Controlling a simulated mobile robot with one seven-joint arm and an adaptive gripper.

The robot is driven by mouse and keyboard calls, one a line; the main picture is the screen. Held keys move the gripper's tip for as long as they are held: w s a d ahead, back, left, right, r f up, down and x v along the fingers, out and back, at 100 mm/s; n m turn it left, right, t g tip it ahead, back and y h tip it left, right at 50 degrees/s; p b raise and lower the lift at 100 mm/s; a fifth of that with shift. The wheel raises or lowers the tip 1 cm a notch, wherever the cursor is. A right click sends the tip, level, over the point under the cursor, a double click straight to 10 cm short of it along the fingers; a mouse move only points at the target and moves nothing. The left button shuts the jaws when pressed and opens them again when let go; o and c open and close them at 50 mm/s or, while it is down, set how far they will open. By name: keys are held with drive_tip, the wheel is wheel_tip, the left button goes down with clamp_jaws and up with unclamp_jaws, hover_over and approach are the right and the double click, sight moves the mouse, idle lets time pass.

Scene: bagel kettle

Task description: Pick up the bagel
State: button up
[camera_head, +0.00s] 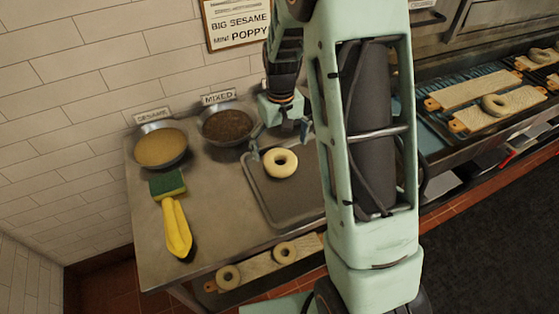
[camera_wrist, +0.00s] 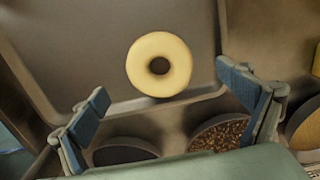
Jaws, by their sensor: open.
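A pale, round bagel (camera_head: 281,163) with a hole lies flat on a dark grey tray (camera_head: 270,207) on the metal table. In the wrist view the bagel (camera_wrist: 159,64) sits near the top middle, close to the tray's rim (camera_wrist: 140,103). My gripper (camera_head: 279,144) is behind the bagel in the head view, above the tray's far edge. In the wrist view my gripper (camera_wrist: 168,95) has its two blue-padded fingers wide apart, with nothing between them. The bagel lies beyond the fingertips and appears untouched.
Bowls labelled sesame (camera_head: 161,147) and mixed (camera_head: 228,124) stand at the table's back. A board with bagels (camera_head: 258,268) is below the front edge. More boards (camera_head: 470,92) lie at right.

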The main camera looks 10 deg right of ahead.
sight(280, 158)
drive_tip(key=shift+w+f+p, duration=0.15)
drive_tip(key=shift+f+p, duration=0.15)
drive_tip(key=shift+f, duration=1.1)
drive_tip(key=shift+w+f+p, duration=0.1)
drive_tip(key=shift+f+p, duration=0.15)
drive_tip(key=shift+f, duration=1.15)
drive_tip(key=shift+c, duration=0.4)
drive_tip(key=c, duration=1.2)
drive_tip(key=shift+r, duration=0.1)
